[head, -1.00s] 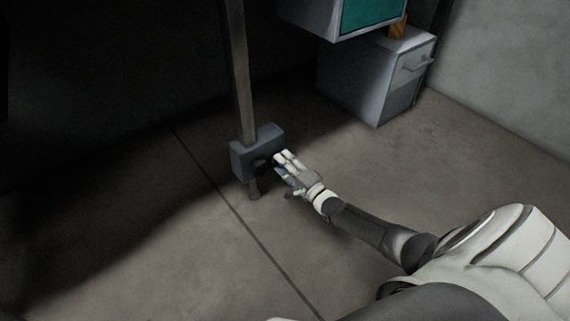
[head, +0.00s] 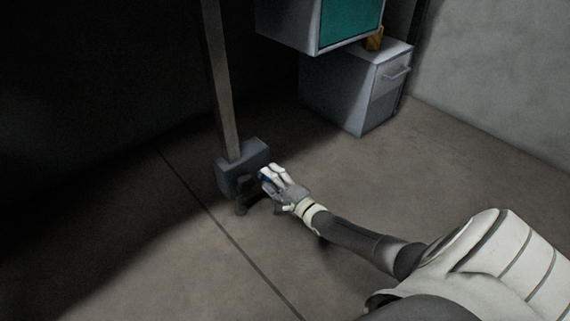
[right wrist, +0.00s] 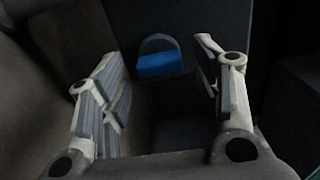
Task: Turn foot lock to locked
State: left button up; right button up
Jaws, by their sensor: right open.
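The foot lock shows in the right wrist view as a dark rounded tab with a blue face (right wrist: 158,62). It lies between my right gripper's two spread fingers (right wrist: 165,95), towards their tips, with no clear contact. In the head view my right gripper (head: 268,179) is at the right side of the grey foot block (head: 234,166) at the base of a post. The right gripper is open. My left gripper is not in view.
The post (head: 220,85) rises from the foot block. A grey drawer cabinet (head: 345,98) and a teal-fronted box (head: 347,22) stand behind. The floor (head: 180,255) in front is clear.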

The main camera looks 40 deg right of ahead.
jog(key=s, duration=1.1)
jog(key=shift+d, duration=0.4)
jog(key=shift+s, duration=0.1)
